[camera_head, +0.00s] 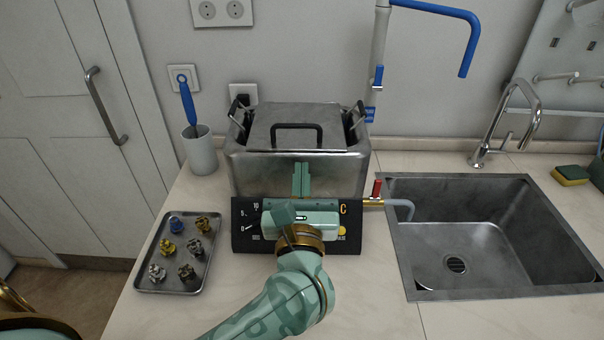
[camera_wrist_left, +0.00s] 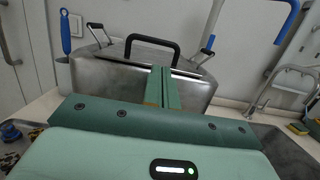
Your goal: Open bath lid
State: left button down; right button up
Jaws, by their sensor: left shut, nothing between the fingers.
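The steel bath (camera_head: 250,172) stands at the back of the counter. Its metal lid (camera_head: 335,118) lies on top, closed, with a black bar handle (camera_head: 297,126) near the front edge. The handle (camera_wrist_left: 152,40) also shows in the left wrist view, beyond the fingers. My left gripper (camera_head: 301,166) is shut and empty, its fingers together and pointing at the bath's front, below the handle. It looks apart from the handle; whether it touches the bath wall I cannot tell. My gripper body covers part of the black control panel (camera_head: 242,240). My right gripper is not in view.
A tray (camera_head: 146,284) with several small fittings lies at the left. A cup (camera_head: 201,155) with a blue brush stands behind it. A red-handled drain tap (camera_head: 376,190) leads to the sink (camera_head: 450,292) at the right. A blue-ended pipe (camera_head: 468,50) rises behind the bath.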

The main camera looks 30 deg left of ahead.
aim_at(302, 145)
pick_arm(q)
jog(key=x, duration=0.7)
jog(key=shift+w+a, duration=0.1)
jog(key=shift+w, duration=0.1)
